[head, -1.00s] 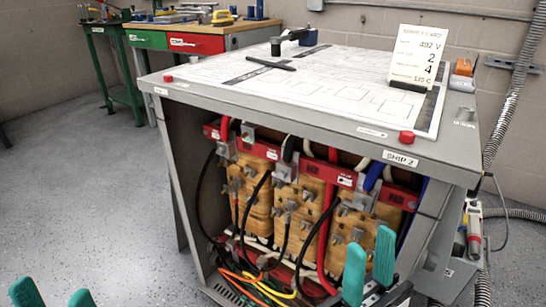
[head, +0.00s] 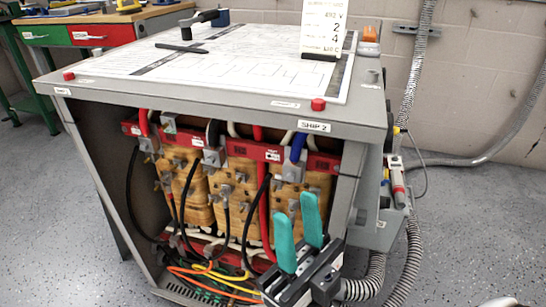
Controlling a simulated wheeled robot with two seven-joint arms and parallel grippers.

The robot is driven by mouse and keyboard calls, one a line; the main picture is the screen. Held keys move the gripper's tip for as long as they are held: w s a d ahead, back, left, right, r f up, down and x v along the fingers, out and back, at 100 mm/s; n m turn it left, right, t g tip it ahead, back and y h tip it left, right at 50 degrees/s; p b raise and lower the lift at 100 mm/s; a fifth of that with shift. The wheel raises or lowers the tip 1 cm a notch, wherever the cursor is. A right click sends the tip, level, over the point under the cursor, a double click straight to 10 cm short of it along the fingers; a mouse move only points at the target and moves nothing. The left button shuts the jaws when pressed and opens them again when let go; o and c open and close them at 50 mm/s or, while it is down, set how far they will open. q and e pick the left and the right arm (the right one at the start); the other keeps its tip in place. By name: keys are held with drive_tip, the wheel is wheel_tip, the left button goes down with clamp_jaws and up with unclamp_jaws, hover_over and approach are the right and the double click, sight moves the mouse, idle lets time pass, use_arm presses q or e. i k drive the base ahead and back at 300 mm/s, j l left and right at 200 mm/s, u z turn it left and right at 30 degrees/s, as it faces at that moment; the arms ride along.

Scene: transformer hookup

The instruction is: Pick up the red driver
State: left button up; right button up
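A tool with a red band and a pale body (head: 398,180) stands upright in a grey holder (head: 392,222) on the right side of the cabinet. It looks like the red driver, but it is small and I cannot be sure. My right gripper (head: 296,208) is in front of the cabinet's open front, left of the holder and apart from it. Its two teal fingers are spread with nothing between them. My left gripper is out of view.
The grey cabinet (head: 345,118) holds wound coils (head: 235,185) and several cables behind my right gripper. A card (head: 323,27) stands on its top. Corrugated hoses (head: 408,262) run beside the holder. The floor (head: 470,215) at right is clear.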

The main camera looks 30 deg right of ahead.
sight(395, 173)
drive_tip(key=z, duration=1.75)
drive_tip(key=u, duration=2.85)
drive_tip(key=k+l+u, duration=0.15)
drive_tip(key=k+l, duration=0.2)
drive_tip(key=l, duration=0.15)
drive_tip(key=k+l+u, duration=0.1)
drive_tip(key=k+l, duration=0.55)
drive_tip(key=l, duration=0.15)
drive_tip(key=k+l, duration=0.3)
drive_tip(key=l, duration=0.15)
drive_tip(key=k+l, duration=0.65)
drive_tip(key=l, duration=0.2)
